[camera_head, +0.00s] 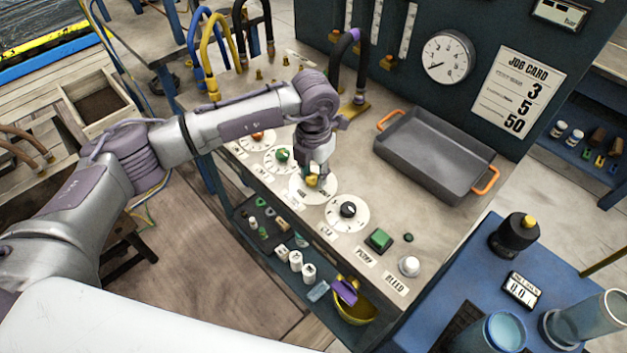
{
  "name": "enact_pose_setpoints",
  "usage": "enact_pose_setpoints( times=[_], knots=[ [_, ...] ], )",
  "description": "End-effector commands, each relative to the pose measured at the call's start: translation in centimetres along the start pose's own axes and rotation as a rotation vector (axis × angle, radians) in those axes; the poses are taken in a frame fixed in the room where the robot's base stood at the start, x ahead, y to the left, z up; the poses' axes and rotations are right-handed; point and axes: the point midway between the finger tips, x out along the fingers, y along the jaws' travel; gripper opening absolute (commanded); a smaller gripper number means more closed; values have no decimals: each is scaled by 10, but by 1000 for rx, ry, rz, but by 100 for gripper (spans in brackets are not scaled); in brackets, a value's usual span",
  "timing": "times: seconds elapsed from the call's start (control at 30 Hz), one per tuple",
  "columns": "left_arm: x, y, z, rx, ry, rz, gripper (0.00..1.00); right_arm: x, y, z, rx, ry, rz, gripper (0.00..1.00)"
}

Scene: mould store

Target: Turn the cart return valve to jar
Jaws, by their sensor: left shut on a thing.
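My left gripper (315,168) comes down from above onto a round white dial (328,188) on the bench's front edge. It is shut on the dial's yellow knob (313,181), which is partly hidden by the fingers. The dial's markings and the label below it are too small or too covered to read, so I cannot tell which way the knob points. On the blue cart at the right stand a glass jar with bluish contents (503,332) and a clear tilted jar (600,315). My right gripper is not in view.
Beside the held knob are a black knob (348,210), a green knob (283,155) and an orange knob (257,137) on their own dials. A green button (379,240) and a grey tray (435,155) are to the right. Hoses stand behind.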

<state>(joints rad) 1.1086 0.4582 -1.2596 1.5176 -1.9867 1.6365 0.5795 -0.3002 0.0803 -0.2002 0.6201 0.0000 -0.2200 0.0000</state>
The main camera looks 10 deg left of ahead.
Motion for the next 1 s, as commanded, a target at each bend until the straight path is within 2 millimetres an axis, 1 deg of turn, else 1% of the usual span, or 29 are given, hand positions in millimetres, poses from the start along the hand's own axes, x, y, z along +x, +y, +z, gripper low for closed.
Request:
enact_pose_setpoints(
  times=[0.03, 0.1, 0.4, 0.7, 1.0],
  knots=[
    [3, 1, 2, 39, -7, 2, 0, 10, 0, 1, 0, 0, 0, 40],
    [3, 0, 1, 94, -6, 2, 0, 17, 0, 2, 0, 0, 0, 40],
    [1, 0, 1, 274, -6, 2, 0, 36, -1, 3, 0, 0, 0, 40],
    [-1, 0, 1, 350, -6, 2, 0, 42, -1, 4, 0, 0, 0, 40],
    [-2, 0, 1, 358, -5, 2, 0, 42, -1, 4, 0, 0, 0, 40]
  ],
)
